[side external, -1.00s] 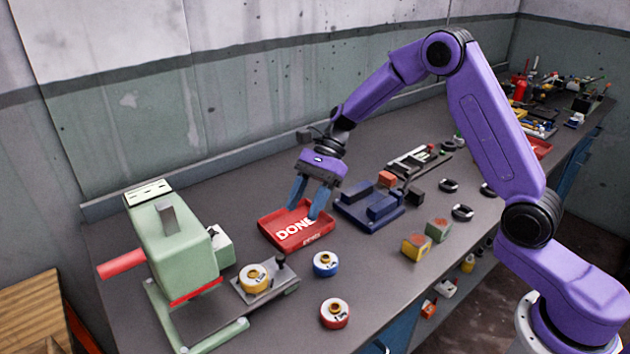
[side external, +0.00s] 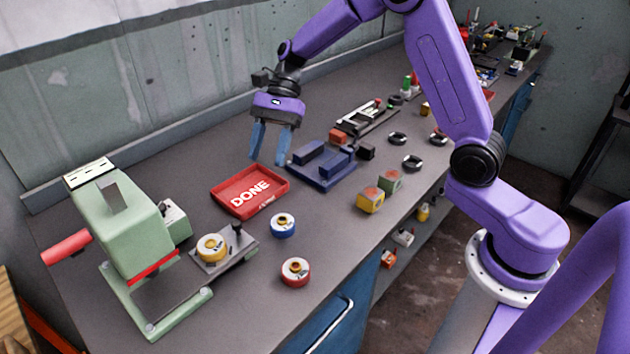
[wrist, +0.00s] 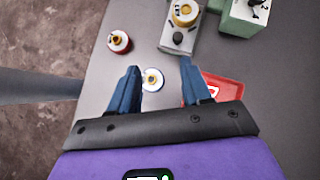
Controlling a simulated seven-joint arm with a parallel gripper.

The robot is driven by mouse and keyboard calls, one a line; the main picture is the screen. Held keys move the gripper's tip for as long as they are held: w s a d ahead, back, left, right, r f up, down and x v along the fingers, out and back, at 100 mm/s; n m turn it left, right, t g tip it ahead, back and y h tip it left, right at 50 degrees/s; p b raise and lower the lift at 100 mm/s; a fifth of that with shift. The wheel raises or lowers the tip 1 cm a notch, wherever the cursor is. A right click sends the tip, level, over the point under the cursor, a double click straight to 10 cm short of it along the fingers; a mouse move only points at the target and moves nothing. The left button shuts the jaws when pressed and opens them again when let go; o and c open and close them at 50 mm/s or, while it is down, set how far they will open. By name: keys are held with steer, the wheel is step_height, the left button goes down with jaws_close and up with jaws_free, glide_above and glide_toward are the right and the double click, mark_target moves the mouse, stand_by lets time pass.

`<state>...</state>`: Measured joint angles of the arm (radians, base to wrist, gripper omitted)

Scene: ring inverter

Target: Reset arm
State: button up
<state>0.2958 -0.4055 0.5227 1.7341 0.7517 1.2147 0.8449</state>
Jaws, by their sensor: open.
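My gripper (side external: 271,145) is open and empty, with its two blue fingers pointing down above the bench, over the back of the red DONE tray (side external: 229,205) and left of the blue fixture (side external: 318,178). In the wrist view my gripper's fingers (wrist: 160,80) are spread apart with nothing held between them. The blue-based ring piece (wrist: 152,79) shows beyond them, and part of the red tray (wrist: 226,90) shows behind the right finger. In the side view the tray looks empty.
A green press (side external: 128,225) with a red handle stands at left. Blue (side external: 283,225) and red (side external: 295,271) ring pieces lie near the front edge. Yellow (side external: 371,199) and green (side external: 390,181) blocks, black rings and tools lie rightward.

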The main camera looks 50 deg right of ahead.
steer(key=s+r+n+h, duration=0.2)
steer(key=s+n+h, duration=0.3)
steer(key=s+n, duration=1.05)
steer(key=s+d+n+t+h, duration=0.1)
steer(key=s+d+n, duration=0.2)
steer(key=s+n, duration=0.2)
steer(key=s+d+f+n+t+h, duration=0.1)
steer(key=s+d+n, duration=0.3)
steer(key=s, duration=0.6)
steer(key=shift+s+d+n+t, duration=0.15)
steer(key=shift+s+n+t, duration=0.05)
steer(key=shift+n+t, duration=0.4)
